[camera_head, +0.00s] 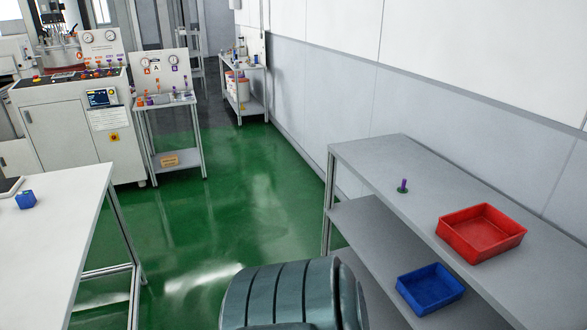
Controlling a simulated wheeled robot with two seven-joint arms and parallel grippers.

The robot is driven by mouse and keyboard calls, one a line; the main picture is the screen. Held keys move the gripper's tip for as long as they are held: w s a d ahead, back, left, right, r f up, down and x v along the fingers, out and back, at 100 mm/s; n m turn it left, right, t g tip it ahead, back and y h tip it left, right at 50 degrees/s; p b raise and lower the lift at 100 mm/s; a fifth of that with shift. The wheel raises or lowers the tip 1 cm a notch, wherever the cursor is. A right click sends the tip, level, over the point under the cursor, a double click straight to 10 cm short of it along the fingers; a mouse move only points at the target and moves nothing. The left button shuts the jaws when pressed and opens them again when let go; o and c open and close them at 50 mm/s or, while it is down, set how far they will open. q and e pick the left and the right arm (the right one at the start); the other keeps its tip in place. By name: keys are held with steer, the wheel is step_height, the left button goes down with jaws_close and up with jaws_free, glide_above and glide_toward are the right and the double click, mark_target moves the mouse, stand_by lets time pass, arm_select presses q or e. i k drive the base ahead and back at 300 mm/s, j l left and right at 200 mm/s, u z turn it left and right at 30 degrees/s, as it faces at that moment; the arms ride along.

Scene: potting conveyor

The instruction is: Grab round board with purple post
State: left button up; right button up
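A small round green board with a purple post (403,187) stands upright on the grey shelf table at the right. It sits near the far end of the tabletop, left of the red tray. Neither of my grippers is in view. A grey-green ribbed part of my own body fills the bottom middle of the head view.
The grey table (385,152) holds a red tray (482,232) on top, with a blue tray (430,288) on its lower level. A white table (50,255) with a blue block (26,200) stands at left. Machines stand behind. Green floor (215,225) between is clear.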

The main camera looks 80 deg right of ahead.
mark_target(402, 189)
steer(key=z, duration=3.7)
steer(key=k+j, duration=0.1)
steer(key=j, duration=0.25)
steer(key=k+j, duration=0.1)
steer(key=j, duration=0.25)
